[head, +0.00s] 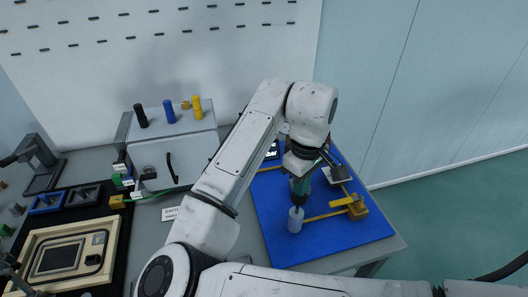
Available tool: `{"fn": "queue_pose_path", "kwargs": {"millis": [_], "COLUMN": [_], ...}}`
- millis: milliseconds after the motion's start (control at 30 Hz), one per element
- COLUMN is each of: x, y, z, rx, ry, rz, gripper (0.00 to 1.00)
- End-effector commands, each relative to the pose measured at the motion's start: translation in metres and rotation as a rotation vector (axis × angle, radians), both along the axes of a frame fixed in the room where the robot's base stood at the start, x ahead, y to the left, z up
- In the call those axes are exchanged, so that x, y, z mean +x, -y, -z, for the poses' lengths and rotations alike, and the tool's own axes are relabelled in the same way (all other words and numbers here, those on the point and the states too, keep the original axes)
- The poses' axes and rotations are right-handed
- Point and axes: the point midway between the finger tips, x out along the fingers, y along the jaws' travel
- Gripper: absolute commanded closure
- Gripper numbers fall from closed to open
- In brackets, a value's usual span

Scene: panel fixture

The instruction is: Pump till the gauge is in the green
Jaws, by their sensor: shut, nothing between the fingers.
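A blue board (330,246) on the right of the table carries the pump parts. A short grey cylinder (295,222) stands upright at its front left. My gripper (298,202) points down just above this cylinder, its fingers dark and small. I cannot tell whether they touch its top. A dark display with white letters ending in "bar" (272,150) is partly hidden behind my arm; its reading and any green zone cannot be made out. A yellow tube (322,215) runs from near the cylinder to a yellow block (357,209) on the right.
A grey box (175,155) with black, blue and yellow posts stands left of my arm. A tan framed panel (60,258) lies at front left. A grey stand (38,165) is at the far left. The blue board's front is clear. The table ends at right.

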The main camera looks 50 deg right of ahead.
Motion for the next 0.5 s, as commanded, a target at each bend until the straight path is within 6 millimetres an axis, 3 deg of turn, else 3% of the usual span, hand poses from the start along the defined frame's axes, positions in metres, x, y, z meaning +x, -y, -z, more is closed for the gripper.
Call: {"fn": "queue_pose_path", "kwargs": {"millis": [500], "x": [0.000], "y": [0.000], "z": [0.031], "rx": [0.000], "ry": [-0.002], "rz": [-0.001], "gripper": [1.00]}}
